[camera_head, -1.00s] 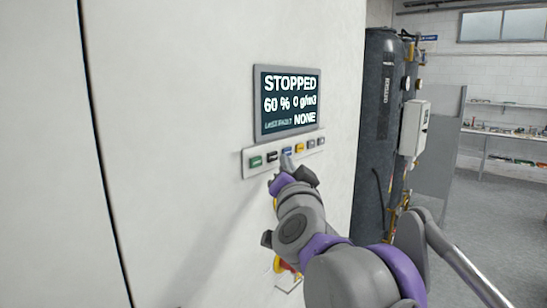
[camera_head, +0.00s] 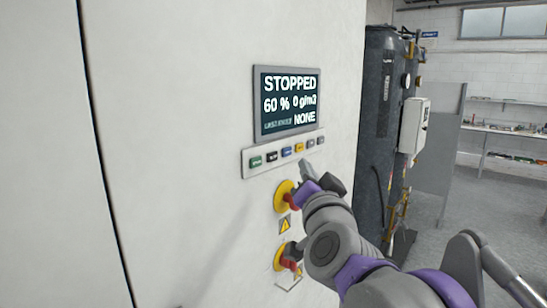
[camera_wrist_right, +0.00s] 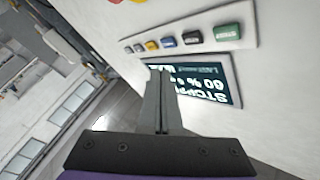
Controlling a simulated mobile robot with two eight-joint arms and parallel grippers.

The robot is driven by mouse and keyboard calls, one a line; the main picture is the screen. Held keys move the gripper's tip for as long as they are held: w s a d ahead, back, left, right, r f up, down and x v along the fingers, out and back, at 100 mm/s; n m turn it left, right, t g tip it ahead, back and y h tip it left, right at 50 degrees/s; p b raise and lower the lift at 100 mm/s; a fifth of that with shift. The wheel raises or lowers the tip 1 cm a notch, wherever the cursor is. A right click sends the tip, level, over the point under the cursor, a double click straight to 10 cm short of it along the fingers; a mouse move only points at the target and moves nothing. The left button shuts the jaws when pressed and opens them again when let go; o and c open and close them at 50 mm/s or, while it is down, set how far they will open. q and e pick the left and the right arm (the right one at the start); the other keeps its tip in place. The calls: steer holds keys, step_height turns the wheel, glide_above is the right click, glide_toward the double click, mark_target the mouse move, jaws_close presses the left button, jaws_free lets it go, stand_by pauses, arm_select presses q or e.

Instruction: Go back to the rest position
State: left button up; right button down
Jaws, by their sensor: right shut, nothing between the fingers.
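My right gripper (camera_head: 306,168) is shut and empty, just below the right part of the button strip (camera_head: 251,168) on the white cabinet (camera_head: 190,120). It looks apart from the panel, though the exact gap is hard to tell. In the right wrist view its closed fingers (camera_wrist_right: 158,75) point toward the panel, with the colored buttons and the upside-down screen (camera_wrist_right: 210,80) beyond. The display screen (camera_head: 288,104) reads STOPPED, 60 %, 0 g/m3 and NONE. My left gripper does not show.
Below the strip are a red knob on a yellow disc (camera_head: 281,192), a warning label (camera_head: 285,224) and a second red knob on yellow (camera_head: 279,258), close to my right arm. A dark tank (camera_head: 378,110) with a white box (camera_head: 415,126) stands to the right. Open floor lies beyond.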

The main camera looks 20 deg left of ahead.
steer(key=s+d+f+n+g+h, duration=0.1)
steer(key=s+d+f+g, duration=0.1)
steer(key=d+f, duration=0.5)
steer(key=s+d+f+n+g+h, duration=0.1)
steer(key=s+d+f+g, duration=0.15)
steer(key=f, duration=0.85)
steer(key=s+d+f+n+g+h, duration=0.1)
steer(key=s+d+f+g, duration=0.1)
steer(key=d+f, duration=0.55)
steer(key=s+d+f+g+h, duration=0.1)
steer(key=s+d+f, duration=0.3)
steer(key=f, duration=0.4)
steer(key=s+d+f+g+h, duration=0.2)
steer(key=s+d+f, duration=0.3)
steer(key=s+f, duration=0.2)
steer(key=s+d+f+g+h, duration=0.2)
steer(key=s+d+f, duration=0.3)
steer(key=f, duration=0.4)
steer(key=shift+s+f+m+g, duration=0.15)
steer(key=shift+s+m+g, duration=0.2)
steer(key=shift+s, duration=0.4)
